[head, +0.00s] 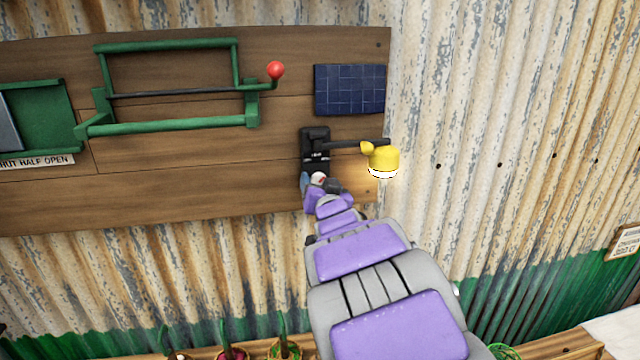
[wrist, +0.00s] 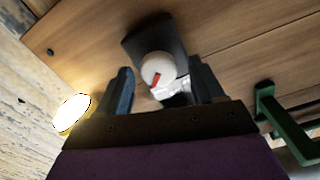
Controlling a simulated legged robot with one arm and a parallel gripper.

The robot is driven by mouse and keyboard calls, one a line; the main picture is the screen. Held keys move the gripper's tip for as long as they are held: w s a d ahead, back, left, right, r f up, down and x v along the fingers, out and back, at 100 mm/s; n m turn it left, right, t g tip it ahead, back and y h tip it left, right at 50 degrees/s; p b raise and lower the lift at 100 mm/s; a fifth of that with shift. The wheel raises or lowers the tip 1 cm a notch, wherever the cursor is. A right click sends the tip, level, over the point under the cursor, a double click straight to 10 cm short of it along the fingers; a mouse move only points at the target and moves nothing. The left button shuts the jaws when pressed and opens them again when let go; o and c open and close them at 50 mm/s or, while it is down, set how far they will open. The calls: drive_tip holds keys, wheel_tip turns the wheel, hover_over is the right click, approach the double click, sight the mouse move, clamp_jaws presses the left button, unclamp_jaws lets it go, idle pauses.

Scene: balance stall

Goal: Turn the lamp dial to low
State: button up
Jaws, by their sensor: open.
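The lamp dial is a round white knob with a red mark (wrist: 158,69), set on a dark base plate (wrist: 150,38) on the wooden board. In the head view the dial (head: 318,178) shows just past the end of my arm. My gripper (wrist: 160,85) is open, with one dark finger on each side of the dial; I cannot tell whether either finger touches it. In the head view my gripper (head: 320,184) is small and partly covers the dial. The yellow lamp (head: 383,160) is lit and hangs from a dark arm right of the base. The dial's setting labels are not readable.
A solar panel (head: 350,90) is mounted above the lamp. A green rail frame (head: 170,125) with a red ball knob (head: 275,70) sticks out at the upper left. Corrugated metal wall (head: 500,130) fills the right. Potted plants (head: 285,348) stand below.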

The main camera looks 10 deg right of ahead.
drive_tip(key=c, duration=1)
drive_tip(key=shift+n+b, duration=0.4)
drive_tip(key=shift+b, duration=0.1)
drive_tip(key=n+b, duration=0.2)
drive_tip(key=shift+f+n+b, duration=0.1)
drive_tip(key=shift+n+b, duration=0.25)
drive_tip(key=shift+n, duration=0.05)
drive_tip(key=n+b, duration=0.2)
drive_tip(key=n, duration=0.3)
drive_tip(key=shift+b, duration=0.35)
drive_tip(key=shift+a+n, duration=0.1)
drive_tip(key=shift+n, duration=0.2)
drive_tip(key=o, duration=1)
drive_tip(key=shift+a, duration=0.1)
